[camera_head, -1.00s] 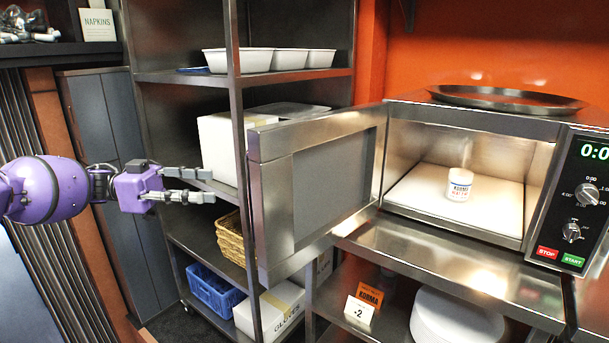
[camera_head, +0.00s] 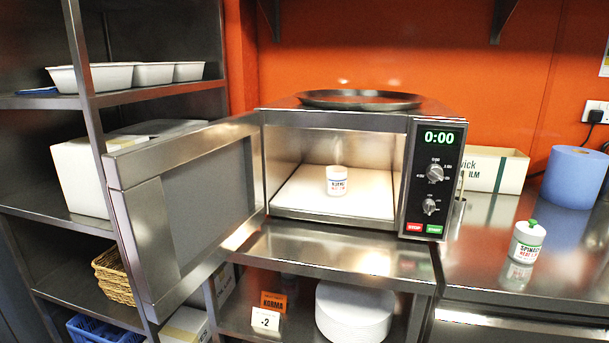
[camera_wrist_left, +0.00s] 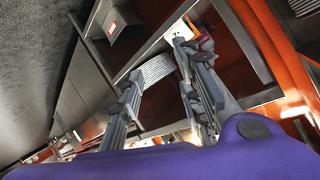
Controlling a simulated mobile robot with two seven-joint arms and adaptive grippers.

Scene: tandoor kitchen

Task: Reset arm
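My left gripper (camera_wrist_left: 159,66) shows only in the left wrist view. Its two grey fingers stand apart with nothing held between them, so it is open. Neither of my arms is in the head view, and my right gripper is not seen. In the head view the microwave (camera_head: 428,185) has its door (camera_head: 195,200) swung wide open to the left. A small white jar (camera_head: 337,181) with a korma label stands upright inside on the pale floor. The display reads 0:00.
A steel shelf rack (camera_head: 150,93) with white tubs (camera_head: 95,78) stands left of the open door. A round tray (camera_head: 360,99) lies on the microwave.

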